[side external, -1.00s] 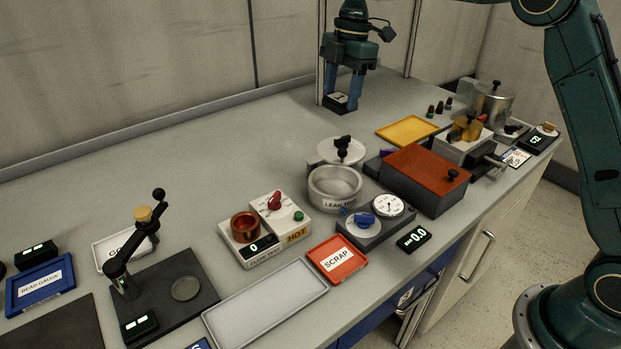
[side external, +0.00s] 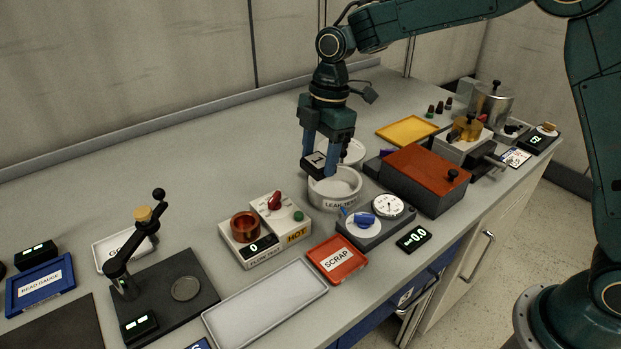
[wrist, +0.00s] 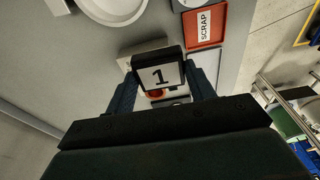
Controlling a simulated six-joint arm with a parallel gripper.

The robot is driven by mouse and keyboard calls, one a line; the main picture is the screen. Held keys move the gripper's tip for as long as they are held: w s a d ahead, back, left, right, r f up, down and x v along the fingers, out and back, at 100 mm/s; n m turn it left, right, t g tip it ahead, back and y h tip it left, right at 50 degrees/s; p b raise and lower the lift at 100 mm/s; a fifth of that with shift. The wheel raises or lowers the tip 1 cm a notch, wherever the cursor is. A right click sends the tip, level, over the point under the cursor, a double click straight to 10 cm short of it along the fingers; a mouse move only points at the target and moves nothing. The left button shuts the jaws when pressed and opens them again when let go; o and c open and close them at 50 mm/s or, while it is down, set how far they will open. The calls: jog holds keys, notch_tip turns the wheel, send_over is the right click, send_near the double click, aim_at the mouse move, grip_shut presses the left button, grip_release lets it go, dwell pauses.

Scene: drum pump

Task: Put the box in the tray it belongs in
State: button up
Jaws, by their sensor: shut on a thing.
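My gripper (side external: 320,163) is shut on a small black box (side external: 315,166) with a white face. In the wrist view the box (wrist: 159,77) shows a "1" on its label, between the two fingers. The box is held in the air, in front of or above the leak test pot (side external: 336,187) in the side view. Trays on the bench are a red SCRAP tray (side external: 337,259), also in the wrist view (wrist: 204,26), a white tray labelled GO-something (side external: 120,250), partly hidden, a blue DEAD GAUGE tray (side external: 40,286), a plain grey tray (side external: 265,303) and a yellow tray (side external: 407,131).
A flow test unit marked HOT (side external: 264,230) stands left of the pot. A gauge block (side external: 376,223) and a red-topped box (side external: 425,178) stand to its right. A black lever press (side external: 150,245) rises at the left. The bench's back left is clear.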

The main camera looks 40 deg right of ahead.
jog(key=s+a+f, duration=0.1)
jog(key=s+f, duration=0.2)
jog(key=s+a+f, duration=0.1)
jog(key=s+f, duration=0.2)
jog(key=s+a+f, duration=0.1)
jog(key=s+f, duration=0.2)
jog(key=s, duration=0.1)
jog(key=shift+s, duration=0.1)
jog(key=shift+f, duration=0.2)
jog(key=shift+f, duration=1)
jog(key=shift+f, duration=1.75)
dwell(2.6)
jog(key=o, duration=1.1)
jog(key=shift+c, duration=1.2)
